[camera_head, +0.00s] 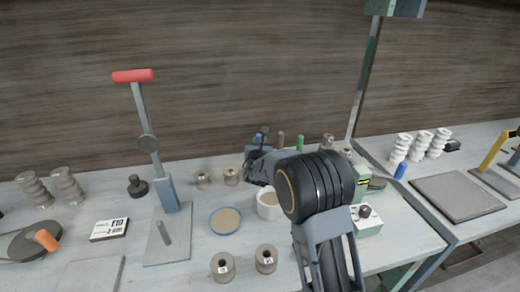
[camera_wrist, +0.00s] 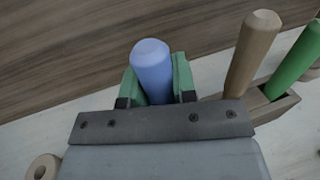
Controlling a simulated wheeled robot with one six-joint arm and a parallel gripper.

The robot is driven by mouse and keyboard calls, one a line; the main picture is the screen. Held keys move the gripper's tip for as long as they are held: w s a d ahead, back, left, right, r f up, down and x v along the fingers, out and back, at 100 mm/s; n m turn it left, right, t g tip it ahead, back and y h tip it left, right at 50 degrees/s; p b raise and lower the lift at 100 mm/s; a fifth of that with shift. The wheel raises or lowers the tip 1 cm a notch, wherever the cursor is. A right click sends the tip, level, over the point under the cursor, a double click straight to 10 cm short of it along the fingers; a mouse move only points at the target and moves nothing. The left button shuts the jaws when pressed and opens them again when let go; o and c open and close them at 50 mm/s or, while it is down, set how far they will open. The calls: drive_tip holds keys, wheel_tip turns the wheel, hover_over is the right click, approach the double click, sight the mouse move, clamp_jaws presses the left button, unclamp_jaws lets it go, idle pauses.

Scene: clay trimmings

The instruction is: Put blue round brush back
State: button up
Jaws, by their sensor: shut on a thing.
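The blue round brush (camera_wrist: 152,62) stands with its rounded blue handle between the green finger pads of my gripper (camera_wrist: 155,85) in the wrist view. The gripper is shut on it. In the head view my gripper (camera_head: 261,142) is behind the white cup, and a little of the blue handle (camera_head: 258,137) shows. A wooden brush holder (camera_wrist: 276,105) lies just right of the gripper, with a tan handle (camera_wrist: 253,50) and a green handle (camera_wrist: 298,60) standing in it. The lower end of the blue brush is hidden by my gripper, so I cannot tell whether it is in the holder.
A white cup (camera_head: 269,207) stands in front of my gripper, partly behind my arm. A round dish (camera_head: 225,220) and several small cylinders lie to the left. A lever press with a red handle (camera_head: 133,76) stands farther left. The wall is close behind.

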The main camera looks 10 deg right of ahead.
drive_tip(key=shift+f, duration=1.45)
drive_tip(key=o, duration=0.9)
drive_tip(key=shift+r, duration=0.1)
drive_tip(key=shift+r, duration=0.15)
drive_tip(key=shift+s, duration=0.3)
drive_tip(key=b+v, duration=0.1)
drive_tip(key=v, duration=1)
drive_tip(key=shift+s+a+b, duration=0.1)
drive_tip(key=shift+s+b, duration=0.1)
drive_tip(key=shift+b, duration=0.2)
